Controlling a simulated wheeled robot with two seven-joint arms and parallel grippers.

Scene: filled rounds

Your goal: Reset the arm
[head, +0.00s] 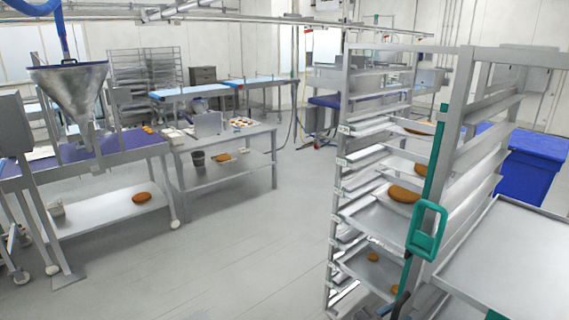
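Neither of my grippers can be made out in the head view, and no arm of mine is clearly visible. A tall metal tray rack (337,215) stands at the right and holds several trays with brown rounds. One large brown round (404,194) lies on a middle tray. A teal upright bar with a looped handle (427,232) runs along the rack's near side. A small dark curved part shows at the bottom edge below it; I cannot tell what it is.
A bare metal tray (515,262) fills the lower right. A blue bin (530,165) stands behind the rack. At left are a conveyor table with a metal funnel (70,90) and a steel work table (225,140). The grey floor (225,260) in the middle is clear.

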